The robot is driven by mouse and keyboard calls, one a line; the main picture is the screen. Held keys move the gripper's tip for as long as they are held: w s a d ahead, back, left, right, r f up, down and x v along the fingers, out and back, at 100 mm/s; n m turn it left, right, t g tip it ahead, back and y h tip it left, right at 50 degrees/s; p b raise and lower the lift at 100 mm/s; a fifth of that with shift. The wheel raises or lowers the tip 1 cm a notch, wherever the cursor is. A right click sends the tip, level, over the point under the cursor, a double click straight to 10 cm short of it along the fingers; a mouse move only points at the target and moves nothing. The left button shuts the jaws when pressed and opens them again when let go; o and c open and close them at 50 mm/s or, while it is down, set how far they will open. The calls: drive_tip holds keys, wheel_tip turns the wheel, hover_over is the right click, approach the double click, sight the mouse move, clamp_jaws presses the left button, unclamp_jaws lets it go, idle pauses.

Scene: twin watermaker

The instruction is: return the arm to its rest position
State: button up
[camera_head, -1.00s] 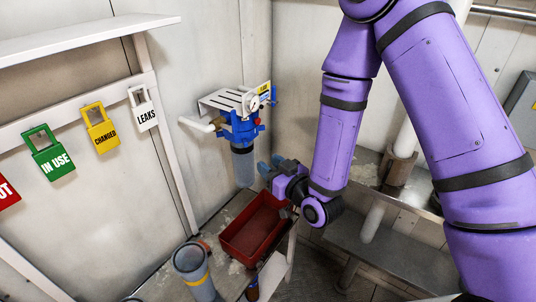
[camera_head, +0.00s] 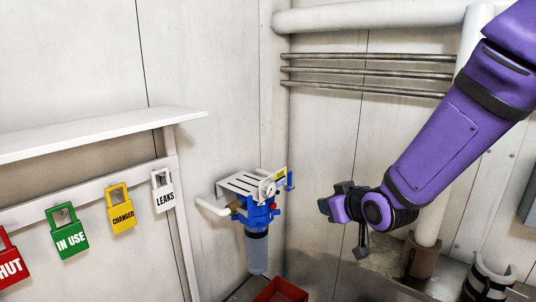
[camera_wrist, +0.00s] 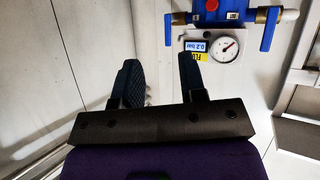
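My arm is purple and reaches in from the upper right in the head view. My gripper (camera_head: 328,206) is at its end, raised to the right of the blue filter unit and apart from it. In the wrist view my gripper (camera_wrist: 160,80) has its two dark fingers spread, with nothing between them. The filter unit (camera_head: 258,214) has a blue head, a clear bowl and a white bracket on the wall. Its gauge (camera_wrist: 225,49) and blue valve handles show beyond the fingers in the wrist view.
A white shelf (camera_head: 100,132) juts from the left wall above hanging tags, including a green IN USE tag (camera_head: 69,238) and a yellow CHANGED tag (camera_head: 122,214). A red bin (camera_head: 281,291) is partly cut off below. Pipes (camera_head: 370,72) run along the back wall.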

drive_tip(key=s+d+r+m+g+h, duration=0.1)
drive_tip(key=s+d+r, duration=0.3)
drive_tip(key=s, duration=0.4)
drive_tip(key=s+d+r+m+g+h, duration=0.2)
drive_tip(key=s+d+r, duration=0.3)
drive_tip(key=s, duration=0.4)
drive_tip(key=s+d+r+m+g+h, duration=0.1)
drive_tip(key=s+d+r+m+g, duration=0.1)
drive_tip(key=s+d, duration=0.4)
drive_tip(key=s+r+g, duration=0.1)
drive_tip(key=s+r, duration=0.1)
drive_tip(key=s, duration=0.1)
drive_tip(key=shift+s+r+m, duration=0.25)
drive_tip(key=shift+r+m, duration=0.15)
